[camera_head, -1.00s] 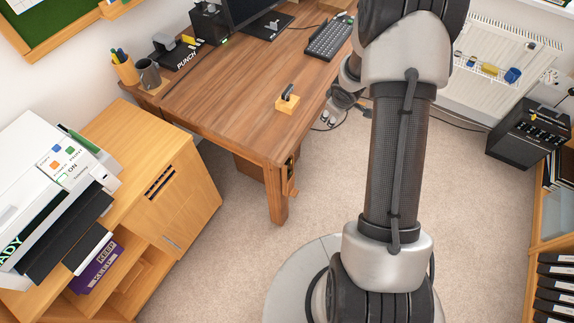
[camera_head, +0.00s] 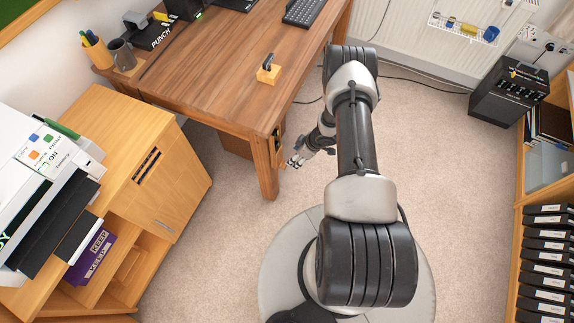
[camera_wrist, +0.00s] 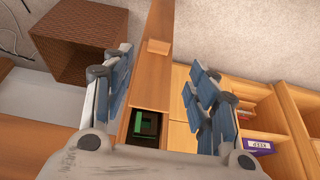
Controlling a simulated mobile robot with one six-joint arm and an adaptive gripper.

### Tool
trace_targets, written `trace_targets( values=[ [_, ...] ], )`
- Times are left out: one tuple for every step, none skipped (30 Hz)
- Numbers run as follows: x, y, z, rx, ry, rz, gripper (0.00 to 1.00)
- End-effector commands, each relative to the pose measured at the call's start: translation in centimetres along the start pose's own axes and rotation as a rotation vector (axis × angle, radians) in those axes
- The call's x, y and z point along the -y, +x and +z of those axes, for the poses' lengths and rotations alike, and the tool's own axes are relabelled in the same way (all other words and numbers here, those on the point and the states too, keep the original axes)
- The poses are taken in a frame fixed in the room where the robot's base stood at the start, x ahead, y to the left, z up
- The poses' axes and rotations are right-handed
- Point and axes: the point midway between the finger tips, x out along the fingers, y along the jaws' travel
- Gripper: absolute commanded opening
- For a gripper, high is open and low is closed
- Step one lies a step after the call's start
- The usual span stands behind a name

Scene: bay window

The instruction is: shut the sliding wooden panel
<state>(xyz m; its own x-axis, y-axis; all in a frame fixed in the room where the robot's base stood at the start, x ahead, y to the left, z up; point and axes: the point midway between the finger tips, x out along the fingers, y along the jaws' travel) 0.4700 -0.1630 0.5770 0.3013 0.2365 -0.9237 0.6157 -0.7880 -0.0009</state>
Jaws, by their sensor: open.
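The wooden panel (camera_wrist: 150,80) shows in the wrist view as a narrow light-brown strip with a small raised wooden block (camera_wrist: 158,46) on it. Below it in that view is a dark opening (camera_wrist: 145,127) with a green object inside, so the panel stands open. My gripper (camera_wrist: 160,85) is open, with one blue-grey finger on each side of the strip; I cannot tell whether either touches it. In the head view my gripper (camera_head: 297,160) is low beside the desk's front right corner, near the dark opening in the desk's side (camera_head: 278,136).
The desk (camera_head: 205,70) carries a pen cup, keyboard and small wooden stand. A low cabinet (camera_head: 165,200) with a printer stands left. A brown woven bin (camera_wrist: 90,45) is under the desk. A black box (camera_head: 508,90) and shelves are right. Carpet between is clear.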

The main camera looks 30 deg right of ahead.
Motion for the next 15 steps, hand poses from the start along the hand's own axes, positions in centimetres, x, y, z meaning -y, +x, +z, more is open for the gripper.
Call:
trace_targets(
  values=[
    [0.1, 1.6, 0.2, 0.001, -0.002, -0.001, 0.53],
    [0.1, 2.3, 0.2, 0.001, -0.002, -0.001, 0.53],
    [0.1, 3.2, 0.2, 0.001, -0.001, -0.001, 0.53],
    [0.1, 3.9, 0.1, 0.000, -0.002, 0.000, 0.53],
    [0.1, 4.5, 0.2, 0.001, -0.002, -0.001, 0.53],
    [0.0, 5.4, 0.2, 0.000, -0.002, 0.000, 0.53],
    [0.1, 6.0, 0.2, 0.001, -0.002, -0.001, 0.53],
    [0.0, 6.6, 0.1, 0.000, -0.002, 0.000, 0.53],
    [0.0, 7.4, 0.1, 0.000, -0.002, 0.000, 0.53],
    [0.0, 7.9, 0.1, 0.000, -0.002, 0.000, 0.53],
    [0.0, 8.4, 0.1, 0.000, -0.002, 0.000, 0.53],
    [0.0, 8.9, 0.1, 0.000, -0.002, 0.001, 0.53],
    [0.0, 9.3, 0.1, 0.000, -0.001, 0.001, 0.53],
    [0.0, 9.7, 0.1, 0.000, 0.000, 0.000, 0.53],
    [0.0, 10.1, 0.1, 0.000, -0.002, 0.001, 0.53]
  ],
)
